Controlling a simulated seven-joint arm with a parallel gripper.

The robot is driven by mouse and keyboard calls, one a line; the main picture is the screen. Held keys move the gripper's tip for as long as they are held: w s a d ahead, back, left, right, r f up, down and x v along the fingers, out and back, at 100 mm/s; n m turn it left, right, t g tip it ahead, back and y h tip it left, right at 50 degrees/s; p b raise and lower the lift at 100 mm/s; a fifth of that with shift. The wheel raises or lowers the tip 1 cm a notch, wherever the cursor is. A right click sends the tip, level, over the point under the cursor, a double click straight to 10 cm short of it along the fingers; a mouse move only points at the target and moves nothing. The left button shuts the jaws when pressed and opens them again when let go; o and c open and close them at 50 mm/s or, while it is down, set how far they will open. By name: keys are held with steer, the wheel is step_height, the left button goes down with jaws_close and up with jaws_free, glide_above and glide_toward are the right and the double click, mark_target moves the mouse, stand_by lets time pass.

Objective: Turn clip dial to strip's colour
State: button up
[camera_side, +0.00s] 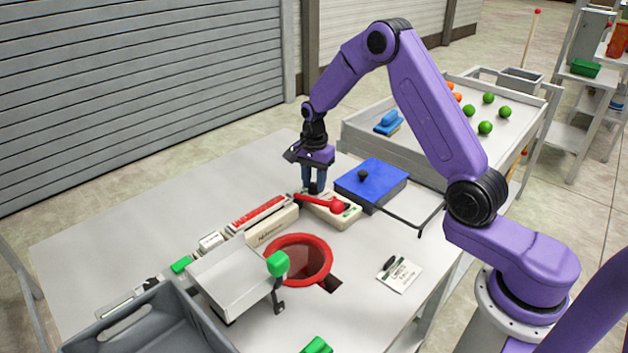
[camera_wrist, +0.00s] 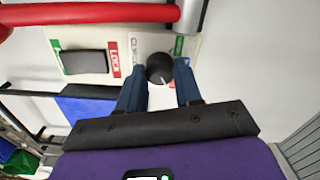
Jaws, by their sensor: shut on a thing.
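My gripper (camera_side: 314,188) points down over the cream clipper body (camera_side: 347,218), at the end near the long red-and-white strip piece (camera_side: 259,214). In the wrist view my gripper (camera_wrist: 160,84) has its blue fingers shut on the round black clip dial (camera_wrist: 159,68), one on each side. A thin pale pointer line shows on the dial. Small green and red marks sit beside it on the clipper body (camera_wrist: 95,42); other marks around it are hidden by the fingers. A red lever (camera_side: 320,202) with a red ball end lies along the clipper.
A blue box (camera_side: 371,183) with a black knob stands just behind the clipper. In front are a red-rimmed hole (camera_side: 326,262), a raised pale plate (camera_side: 232,273) and a grey bin (camera_side: 150,325). A label card (camera_side: 399,275) lies at right. The table's left side is clear.

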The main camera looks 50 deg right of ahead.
mark_target(314, 185)
stand_by(0.4)
steer(key=o, duration=1)
steer(key=shift+o, duration=0.2)
step_height(314, 185, up, 18)
steer(key=shift+f, duration=0.25)
